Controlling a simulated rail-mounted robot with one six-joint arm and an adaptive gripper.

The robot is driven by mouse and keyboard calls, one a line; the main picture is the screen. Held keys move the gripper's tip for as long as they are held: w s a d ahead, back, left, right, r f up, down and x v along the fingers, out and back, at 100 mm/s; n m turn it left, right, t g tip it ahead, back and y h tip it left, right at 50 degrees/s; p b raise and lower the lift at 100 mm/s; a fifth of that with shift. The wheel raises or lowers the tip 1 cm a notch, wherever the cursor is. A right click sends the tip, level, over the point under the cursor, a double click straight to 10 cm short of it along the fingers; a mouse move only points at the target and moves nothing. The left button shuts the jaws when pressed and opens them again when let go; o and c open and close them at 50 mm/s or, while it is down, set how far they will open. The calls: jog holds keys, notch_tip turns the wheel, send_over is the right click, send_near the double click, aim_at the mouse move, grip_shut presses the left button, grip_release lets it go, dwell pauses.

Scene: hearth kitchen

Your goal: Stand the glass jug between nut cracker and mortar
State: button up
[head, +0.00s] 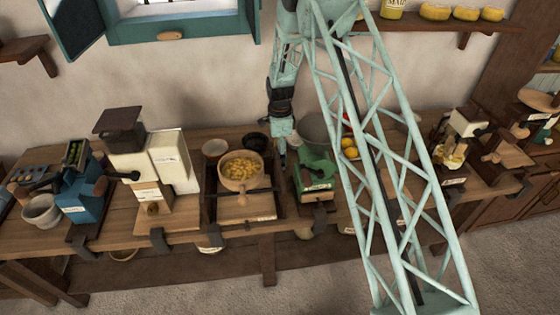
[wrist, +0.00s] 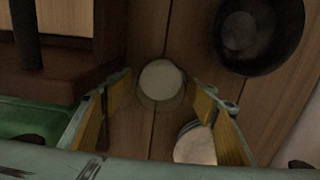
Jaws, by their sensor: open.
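My gripper (head: 283,154) points down over the back of the worktop, between a dark bowl and a green machine. In the wrist view its two yellow-padded fingers (wrist: 161,86) are apart. A small round pale thing with a faint clear outline (wrist: 160,80) lies between them in that view; it may be the glass jug seen from above. The fingers do not clearly touch it. The dark round bowl (wrist: 258,35), possibly the mortar, is at upper right; it also shows in the head view (head: 256,141). I cannot clearly identify the nut cracker.
A second pale round item (wrist: 196,145) sits near the right finger. The green machine (head: 314,171) stands right of my gripper. A tray (head: 212,216) with a bowl of yellow pieces (head: 241,170) is to the left. A grey bowl (head: 316,128) stands behind the machine.

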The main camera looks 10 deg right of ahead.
jog(key=c, duration=1.1)
jog(key=shift+r, duration=0.15)
notch_tip(320, 180, up, 18)
jog(key=shift+f, duration=0.1)
dwell(0.4)
dwell(0.5)
